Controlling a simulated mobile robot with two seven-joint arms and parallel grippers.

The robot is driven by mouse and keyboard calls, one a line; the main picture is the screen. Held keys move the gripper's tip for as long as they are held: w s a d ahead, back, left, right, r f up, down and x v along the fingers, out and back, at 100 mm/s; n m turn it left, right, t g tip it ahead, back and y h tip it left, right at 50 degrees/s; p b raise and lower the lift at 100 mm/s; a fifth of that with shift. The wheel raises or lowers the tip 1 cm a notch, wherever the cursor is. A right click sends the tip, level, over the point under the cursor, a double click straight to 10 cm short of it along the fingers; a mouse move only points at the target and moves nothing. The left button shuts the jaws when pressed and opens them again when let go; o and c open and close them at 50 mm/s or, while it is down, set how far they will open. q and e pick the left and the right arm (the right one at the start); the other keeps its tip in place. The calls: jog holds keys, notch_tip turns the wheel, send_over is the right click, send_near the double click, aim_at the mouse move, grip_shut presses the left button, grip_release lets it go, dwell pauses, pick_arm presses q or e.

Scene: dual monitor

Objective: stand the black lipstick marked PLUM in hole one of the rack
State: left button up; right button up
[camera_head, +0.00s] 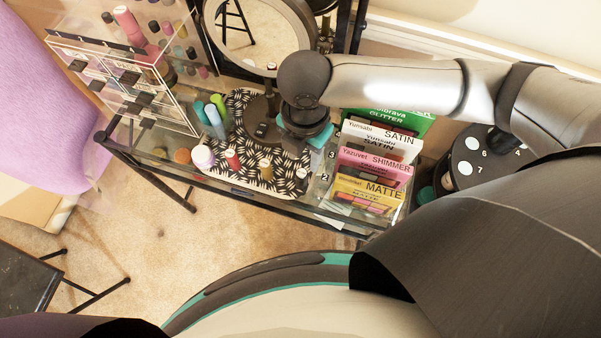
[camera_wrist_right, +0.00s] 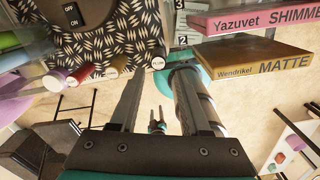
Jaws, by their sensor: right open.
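My right gripper (camera_head: 302,146) is over the right part of the patterned mat on the glass table. In the right wrist view its two fingers (camera_wrist_right: 158,76) are apart, with nothing held between them. The PLUM lipstick (camera_wrist_right: 157,62) shows there just beyond the fingertips, roughly centred between them. Its pale round top bears the mark, and its dark body is mostly hidden. In the head view its pale top (camera_head: 301,173) shows just below the gripper. A round black rack-like disc (camera_head: 466,163) with numbered white spots stands at the right. My arm partly covers it, and no number one is readable. My left gripper is out of view.
Other lipsticks, including a red one (camera_head: 232,159) and a gold one (camera_head: 265,169), stand along the mat's front edge. Boxed palettes (camera_head: 372,170) stand close right of the gripper. A clear organiser (camera_head: 130,85) is at the left, and a round mirror (camera_head: 245,35) is behind.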

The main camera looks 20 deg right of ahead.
aim_at(301, 173)
notch_tip(301, 173, down, 5)
jog(key=shift+r+b, duration=0.1)
jog(key=shift+b, duration=0.4)
jog(key=f, duration=0.1)
jog(key=f+b, duration=0.1)
jog(key=f, duration=0.3)
jog(key=shift+a+f+b, duration=0.15)
jog(key=shift+a+b, duration=0.1)
jog(key=shift+b, duration=0.1)
jog(key=shift+c, duration=0.4)
grip_shut()
